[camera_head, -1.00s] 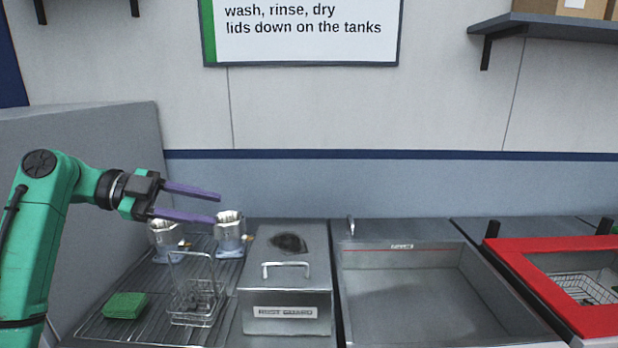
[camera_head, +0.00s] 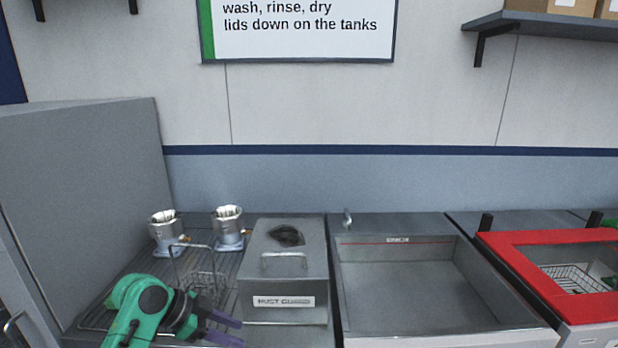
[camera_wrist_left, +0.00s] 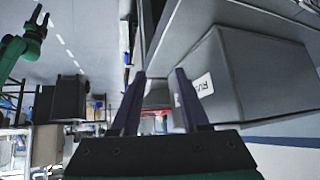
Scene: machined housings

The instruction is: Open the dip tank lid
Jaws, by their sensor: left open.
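The dip tank is a grey metal box with a "RUST GUARD" label, and its closed lid (camera_head: 300,236) has a bar handle (camera_head: 284,256) and a dark patch on top. The tank (camera_head: 270,314) also shows at the right of the left wrist view (camera_wrist_left: 255,75). My left gripper (camera_head: 232,331) is low in front of the tank's lower left corner, apart from the handle. Its purple fingers are open and empty in the left wrist view (camera_wrist_left: 158,82). My right gripper is not clearly seen in the head view; an arm with a small gripper (camera_wrist_left: 38,22) shows at the wrist view's upper left.
A wire basket (camera_head: 203,272) and two metal housings (camera_head: 166,231) (camera_head: 229,228) stand on the rack left of the tank. An empty rinse sink (camera_head: 400,290) is to the right, then a red-framed tank (camera_head: 510,243).

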